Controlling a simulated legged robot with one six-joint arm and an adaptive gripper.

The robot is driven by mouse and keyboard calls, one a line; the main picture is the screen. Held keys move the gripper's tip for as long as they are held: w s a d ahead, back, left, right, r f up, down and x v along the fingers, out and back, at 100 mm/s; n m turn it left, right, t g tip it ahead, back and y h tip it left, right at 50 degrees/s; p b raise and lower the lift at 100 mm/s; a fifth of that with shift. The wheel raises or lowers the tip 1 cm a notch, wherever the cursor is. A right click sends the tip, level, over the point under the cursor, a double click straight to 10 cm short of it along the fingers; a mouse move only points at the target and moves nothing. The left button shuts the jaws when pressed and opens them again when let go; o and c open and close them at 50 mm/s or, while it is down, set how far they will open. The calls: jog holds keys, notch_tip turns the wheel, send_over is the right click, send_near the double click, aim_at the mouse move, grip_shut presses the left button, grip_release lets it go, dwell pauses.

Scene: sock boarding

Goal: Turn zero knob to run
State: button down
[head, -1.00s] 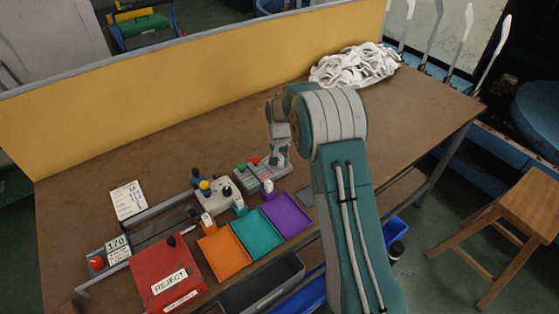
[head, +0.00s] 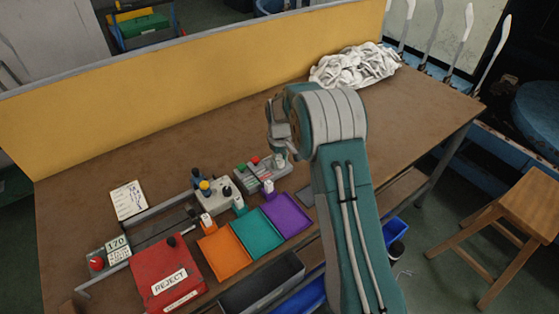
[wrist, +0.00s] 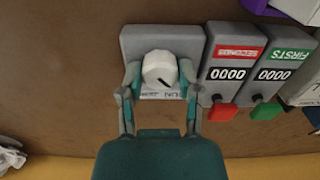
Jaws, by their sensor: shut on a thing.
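The zero knob (wrist: 158,64) is a round white knob with a dark pointer mark, on a grey box (wrist: 128,42) in the wrist view. A white label strip (wrist: 152,95) lies under it, partly covered and upside down, so I cannot read the full setting. My gripper (wrist: 160,74) is shut on the knob, one teal finger on each side. The knob's dark mark points down and right in the wrist view.
Two counters, SECONDS (wrist: 233,62) and FIRSTS (wrist: 278,68), read 0000 and have a red lever (wrist: 222,112) and a green lever (wrist: 266,110). Orange (head: 224,250), teal (head: 257,233) and purple (head: 286,215) trays lie nearby. A white sock pile (head: 355,66) lies at the back.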

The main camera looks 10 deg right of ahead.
aim_at(279, 160)
jog(key=shift+w+n, duration=0.1)
jog(key=shift+n, duration=0.3)
jog(key=shift+c, duration=1.5)
grip_release()
jog(key=shift+f, duration=0.1)
jog(key=shift+a, duration=0.1)
notch_tip(279, 160, up, 12)
